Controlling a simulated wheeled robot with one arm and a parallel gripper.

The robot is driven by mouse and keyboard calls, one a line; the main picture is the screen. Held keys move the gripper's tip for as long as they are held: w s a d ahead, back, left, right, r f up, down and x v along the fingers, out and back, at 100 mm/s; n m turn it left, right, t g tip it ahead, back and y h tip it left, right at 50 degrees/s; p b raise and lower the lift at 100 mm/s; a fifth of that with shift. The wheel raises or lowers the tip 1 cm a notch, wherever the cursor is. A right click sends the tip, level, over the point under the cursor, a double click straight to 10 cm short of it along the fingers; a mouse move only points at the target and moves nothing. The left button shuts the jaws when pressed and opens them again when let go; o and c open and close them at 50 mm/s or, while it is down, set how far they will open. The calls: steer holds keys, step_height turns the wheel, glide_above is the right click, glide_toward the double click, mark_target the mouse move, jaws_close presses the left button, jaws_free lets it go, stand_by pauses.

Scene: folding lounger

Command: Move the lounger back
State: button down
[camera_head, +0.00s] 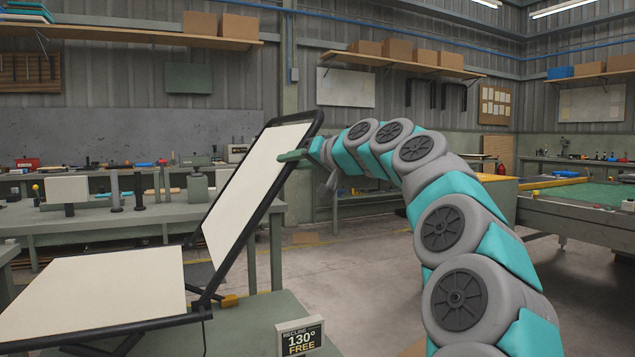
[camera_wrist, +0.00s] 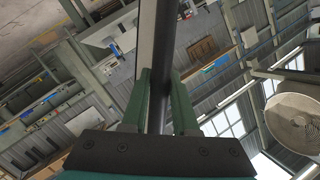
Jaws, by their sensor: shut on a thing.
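The folding lounger has a cream seat panel (camera_head: 95,290) lying flat and a cream backrest (camera_head: 245,190) in a black frame, tilted up and leaning to the right. My gripper (camera_head: 295,158) reaches the right side rail of the backrest near its top. In the wrist view my gripper's two green fingers (camera_wrist: 160,105) are closed on either side of the dark frame rail (camera_wrist: 160,60). A small display (camera_head: 301,338) at the front reads "RECLINE 130° FREE". A yellow piece (camera_head: 229,300) sits by the hinge.
The lounger stands on a green-grey table (camera_head: 250,325). A workbench with tools (camera_head: 120,215) stands behind at the left. A green-topped table (camera_head: 590,195) stands at the right. Open floor (camera_head: 335,265) lies between them.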

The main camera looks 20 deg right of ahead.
steer(key=a+r+n+h+p, duration=0.1)
steer(key=a+r, duration=0.5)
steer(key=a, duration=0.8)
steer(key=shift+s+n+g+h+p, duration=0.3)
steer(key=shift+n+g+p, duration=0.15)
steer(key=shift+n, duration=0.85)
steer(key=shift+a, duration=0.1)
steer(key=c, duration=0.7)
jaws_free()
steer(key=shift+s, duration=0.1)
steer(key=v, duration=0.7)
steer(key=shift+s+r+b, duration=0.15)
steer(key=shift+s+b, duration=0.1)
steer(key=shift+b, duration=0.1)
